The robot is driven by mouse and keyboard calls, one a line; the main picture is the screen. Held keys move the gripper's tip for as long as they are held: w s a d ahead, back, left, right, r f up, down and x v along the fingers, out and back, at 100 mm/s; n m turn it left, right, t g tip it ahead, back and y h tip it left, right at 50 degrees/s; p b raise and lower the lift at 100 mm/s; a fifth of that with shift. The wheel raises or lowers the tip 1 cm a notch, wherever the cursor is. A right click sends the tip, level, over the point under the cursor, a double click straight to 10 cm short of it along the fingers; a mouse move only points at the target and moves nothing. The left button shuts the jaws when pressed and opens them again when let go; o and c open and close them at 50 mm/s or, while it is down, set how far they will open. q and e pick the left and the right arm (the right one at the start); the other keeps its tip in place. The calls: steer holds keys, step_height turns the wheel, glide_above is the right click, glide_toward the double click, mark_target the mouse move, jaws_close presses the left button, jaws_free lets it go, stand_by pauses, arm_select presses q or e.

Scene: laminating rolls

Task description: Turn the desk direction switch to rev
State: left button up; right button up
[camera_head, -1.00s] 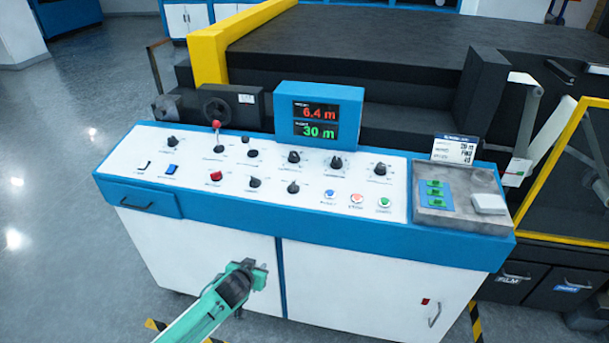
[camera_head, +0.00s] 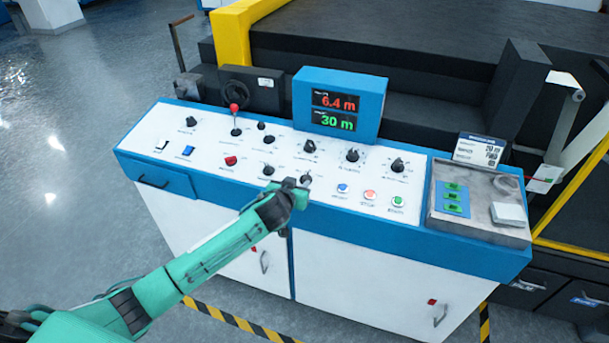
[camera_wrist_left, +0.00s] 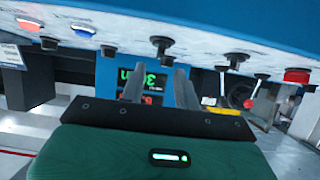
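The desk (camera_head: 200,206) has a white sloping panel with several black knobs. Its labels are too small to read, so I cannot tell which knob is the direction switch. In the front row are a red switch (camera_head: 230,160), a black knob (camera_head: 268,170) and another black knob (camera_head: 305,180). My left gripper (camera_head: 292,184) is at the panel's front edge, close to that last knob. In the left wrist view, my left gripper's fingers (camera_wrist_left: 159,82) stand apart and empty. The last front-row knob (camera_wrist_left: 161,43) lies roughly in line with the gap, apart from the fingers. My right gripper is out of view.
A blue display box (camera_head: 340,102) reading 6.4 m and 30 m stands behind the panel. A red-topped lever (camera_head: 234,114) rises at the panel's left. Blue, red and green buttons (camera_head: 370,195) sit right of the gripper. A grey tray (camera_head: 478,210) is at the desk's right.

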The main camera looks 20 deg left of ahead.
mark_target(305, 176)
arm_select(q)
steer(key=shift+p+x, duration=0.5)
steer(key=shift+x, duration=2.7)
steer(key=c, duration=0.7)
